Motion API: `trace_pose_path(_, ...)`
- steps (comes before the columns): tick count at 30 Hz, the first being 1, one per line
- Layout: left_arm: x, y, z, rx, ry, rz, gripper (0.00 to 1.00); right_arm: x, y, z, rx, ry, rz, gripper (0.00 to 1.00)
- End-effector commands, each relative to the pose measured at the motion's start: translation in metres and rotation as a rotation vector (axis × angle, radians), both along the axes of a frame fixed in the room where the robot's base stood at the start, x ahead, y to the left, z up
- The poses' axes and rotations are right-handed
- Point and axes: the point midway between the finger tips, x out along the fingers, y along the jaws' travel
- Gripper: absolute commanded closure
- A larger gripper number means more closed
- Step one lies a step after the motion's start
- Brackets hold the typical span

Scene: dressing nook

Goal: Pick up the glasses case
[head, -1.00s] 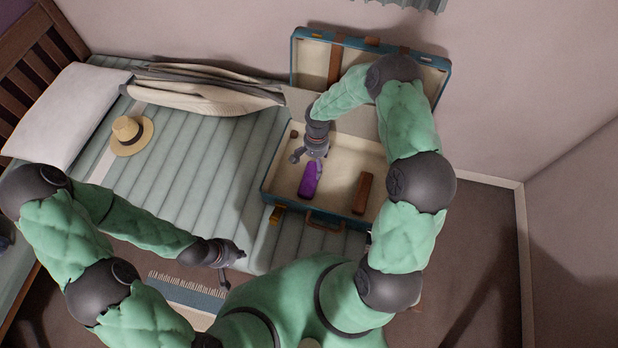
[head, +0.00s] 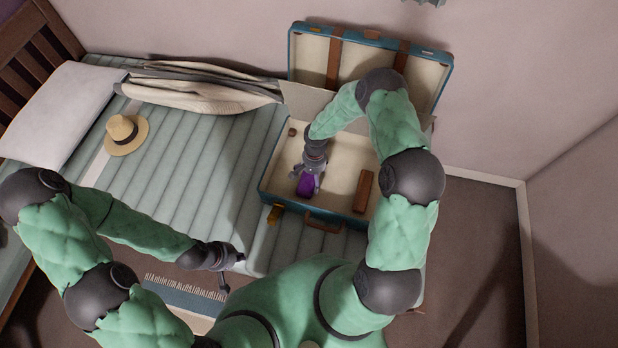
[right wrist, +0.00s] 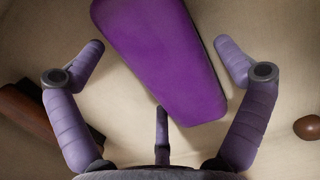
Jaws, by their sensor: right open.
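The glasses case, which I take to be the purple rounded block (head: 306,187), lies in the open suitcase (head: 268,175). It also shows large in the right wrist view (right wrist: 165,60). My right gripper (head: 308,183) is open over the purple case, pointing down. In the right wrist view its fingers (right wrist: 158,48) are spread on either side of the case, with gaps on both sides and nothing held. The gripper hides part of the case in the head view. My left gripper (head: 235,272) is open and empty by the bed's front edge.
A brown oblong block (head: 363,191) lies in the suitcase to the right of the case. A small brown item (head: 292,132) lies at its back left. The raised lid (head: 425,80) stands behind. A straw hat (head: 126,134) and folded blanket (head: 200,90) lie on the bed.

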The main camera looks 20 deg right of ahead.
Motion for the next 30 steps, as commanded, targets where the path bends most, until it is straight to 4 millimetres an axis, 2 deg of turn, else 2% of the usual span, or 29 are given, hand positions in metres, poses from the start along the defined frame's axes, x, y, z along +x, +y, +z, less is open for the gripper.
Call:
trace_pose_path(1,0.000,0.000,0.000,0.000,0.000,0.000,1.00,0.000,0.000,0.001,0.000,0.000,0.000,0.00)
trace_pose_path(2,0.000,0.000,0.000,0.000,0.000,0.000,1.00,0.000,0.000,0.001,0.000,0.000,0.000,0.06)
trace_pose_path(6,0.000,0.000,0.000,0.000,0.000,0.000,1.00,0.000,0.000,0.001,0.000,0.000,0.000,0.45)
trace_pose_path(7,0.000,0.000,0.000,0.000,0.000,0.000,1.00,0.000,0.000,0.001,0.000,0.000,0.000,0.51)
trace_pose_path(17,0.000,0.000,0.001,0.000,0.000,0.000,1.00,0.000,0.000,0.001,0.001,0.001,0.000,0.52)
trace_pose_path(20,0.000,0.000,0.003,0.000,0.000,0.000,1.00,0.000,0.000,0.006,0.000,0.000,0.000,0.52)
trace_pose_path(23,0.000,0.000,0.007,0.000,0.000,0.000,1.00,0.001,0.000,0.020,-0.001,-0.002,0.000,0.52)
trace_pose_path(30,0.000,0.000,0.022,0.000,0.000,0.000,1.00,0.001,0.000,0.066,-0.001,-0.003,0.000,0.52)
